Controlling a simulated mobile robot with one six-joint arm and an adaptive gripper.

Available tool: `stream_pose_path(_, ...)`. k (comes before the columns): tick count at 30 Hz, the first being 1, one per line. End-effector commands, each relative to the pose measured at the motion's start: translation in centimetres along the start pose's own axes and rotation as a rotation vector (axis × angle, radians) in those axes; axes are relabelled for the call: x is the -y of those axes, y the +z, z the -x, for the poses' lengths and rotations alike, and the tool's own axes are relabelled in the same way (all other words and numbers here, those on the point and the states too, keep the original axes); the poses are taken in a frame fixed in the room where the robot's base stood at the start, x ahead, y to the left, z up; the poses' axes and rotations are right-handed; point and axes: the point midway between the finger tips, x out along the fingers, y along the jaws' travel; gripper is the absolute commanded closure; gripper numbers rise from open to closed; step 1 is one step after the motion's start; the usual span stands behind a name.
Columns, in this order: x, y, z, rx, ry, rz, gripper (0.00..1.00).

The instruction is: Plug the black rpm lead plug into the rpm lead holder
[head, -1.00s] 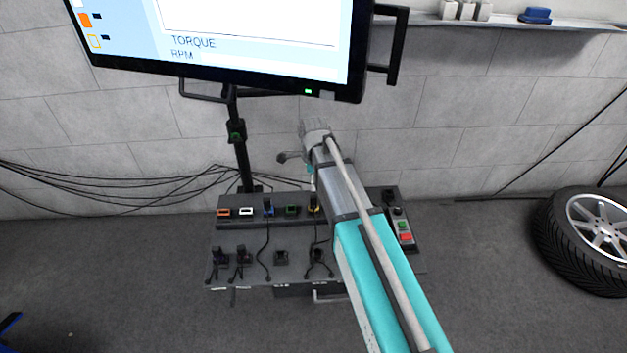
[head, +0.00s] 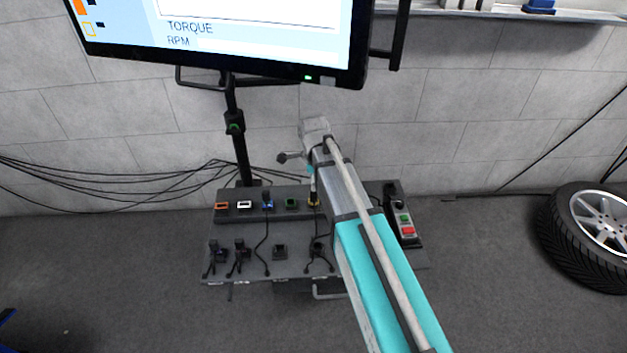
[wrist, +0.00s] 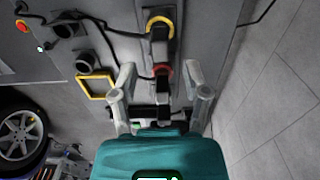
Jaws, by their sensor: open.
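In the wrist view, a black plug (wrist: 160,50) stands at a yellow-ringed socket (wrist: 158,20); a red ring shows lower on it. My gripper (wrist: 160,75) is open, with one finger on each side of the plug; I cannot tell whether they touch it. In the head view, my gripper (head: 312,186) is small and partly hidden above the yellow socket (head: 313,203) on the back row. A black holder (head: 280,252) in the front row looks empty. The frames do not show clearly which holder is the rpm one.
Other black plugs with cables stand in the front row (head: 217,252). A button box (head: 405,225) is at the panel's right. The screen (head: 220,35) hangs above; a wheel (head: 595,235) lies right.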

Motion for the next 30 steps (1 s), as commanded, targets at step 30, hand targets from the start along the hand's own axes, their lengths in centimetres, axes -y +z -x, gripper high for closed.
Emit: stream_pose_path(30,0.0,0.0,-5.6,0.0,0.0,0.0,0.4)
